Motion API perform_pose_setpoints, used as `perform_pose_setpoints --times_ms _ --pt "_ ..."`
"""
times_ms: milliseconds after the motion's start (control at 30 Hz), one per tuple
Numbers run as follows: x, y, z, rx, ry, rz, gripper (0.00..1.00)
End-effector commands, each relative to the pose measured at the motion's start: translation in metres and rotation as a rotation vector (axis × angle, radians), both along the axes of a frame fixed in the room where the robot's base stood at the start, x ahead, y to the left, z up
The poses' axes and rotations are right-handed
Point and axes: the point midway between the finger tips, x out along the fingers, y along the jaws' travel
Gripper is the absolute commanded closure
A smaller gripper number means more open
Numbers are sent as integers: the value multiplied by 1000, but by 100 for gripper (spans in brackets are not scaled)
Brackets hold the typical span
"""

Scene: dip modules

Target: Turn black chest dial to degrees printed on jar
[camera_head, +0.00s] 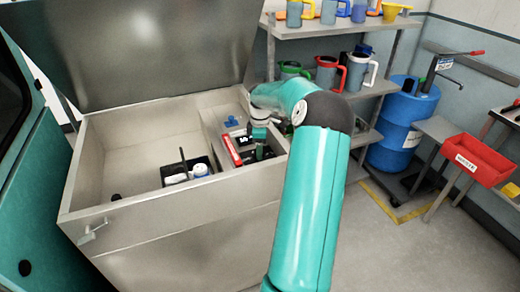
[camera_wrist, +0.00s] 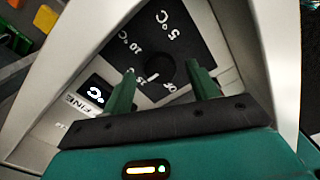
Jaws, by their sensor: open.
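In the head view my gripper (camera_head: 259,145) reaches down into the right part of the open steel chest (camera_head: 130,215).
A red-edged item (camera_head: 231,150) lies beside my gripper. The raised lid (camera_head: 150,50) stands behind the chest. Shelves with jugs, a blue barrel (camera_head: 402,115) and a red bin (camera_head: 470,160) are at right.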

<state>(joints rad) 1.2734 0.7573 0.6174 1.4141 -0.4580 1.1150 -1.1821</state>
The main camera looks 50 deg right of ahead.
Motion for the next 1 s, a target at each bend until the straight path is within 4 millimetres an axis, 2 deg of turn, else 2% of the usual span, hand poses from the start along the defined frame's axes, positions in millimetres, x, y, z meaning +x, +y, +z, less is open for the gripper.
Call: perform_pose_setpoints --times_ms 133,400,600,633,1000 --pt "0 0 -9 -1 -1 1 41" --pt "0 0 -10 -1 -1 0 43" --pt "0 0 -10 -1 0 0 82" --pt "0 0 -10 -1 0 0 85" --pt "0 0 -10 -2 0 -48 85"
